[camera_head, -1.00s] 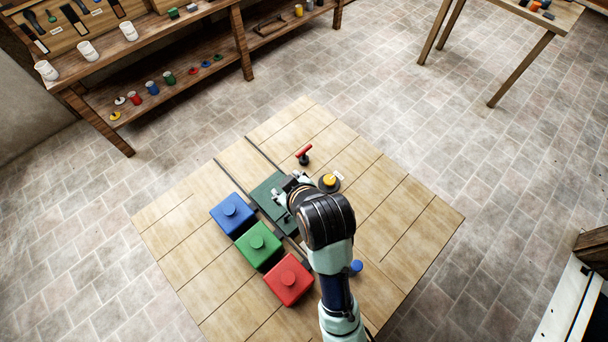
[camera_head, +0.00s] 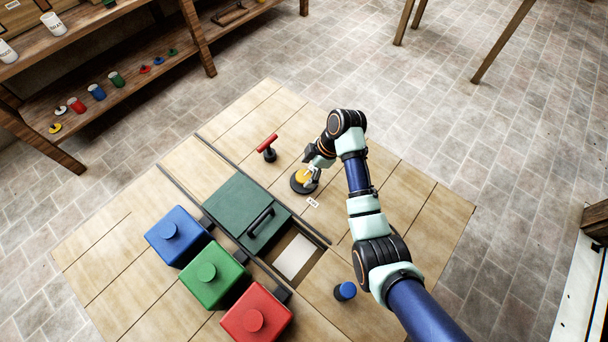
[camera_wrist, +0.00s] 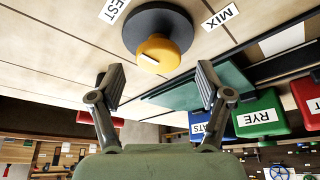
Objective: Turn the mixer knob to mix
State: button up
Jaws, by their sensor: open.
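Blue (camera_head: 177,236), green (camera_head: 212,274) and red (camera_head: 256,314) lidded boxes line the table's left side. A dark green panel with a handle (camera_head: 234,210) lies beside an opening with a white sheet (camera_head: 295,257). A red T-handle (camera_head: 267,145) and a blue-topped peg (camera_head: 345,291) stand nearby.

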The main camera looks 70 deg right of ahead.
aim_at(304, 178)
jog(key=shift+x, duration=1.2)
jog(key=c, duration=1.1)
jog(key=shift+r, duration=0.1)
jog(key=shift+c, duration=0.2)
